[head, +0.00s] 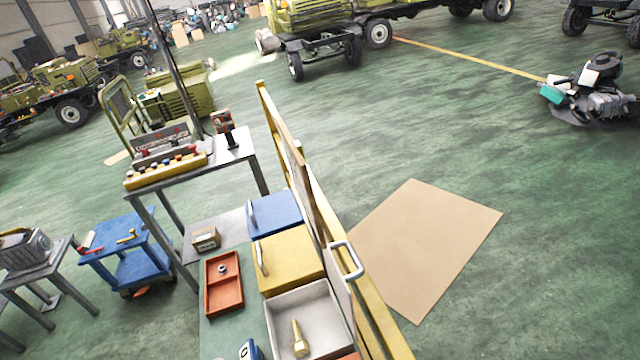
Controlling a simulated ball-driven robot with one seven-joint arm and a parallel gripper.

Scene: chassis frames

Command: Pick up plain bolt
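A plain brass-coloured bolt (298,338) is in an open pale grey bin (332,322) near the bottom of the head view. Its wide head is toward the bottom of the picture and its shank points up. I cannot tell whether it lies flat or stands on its head. My gripper is not in view.
A red tray (223,299) holding a nut (222,269) lies left of the bin. Yellow (288,258) and blue (275,212) bins stand behind it. A yellow-framed panel (335,241) rises close on the right. A blue object (249,350) is cut off below.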

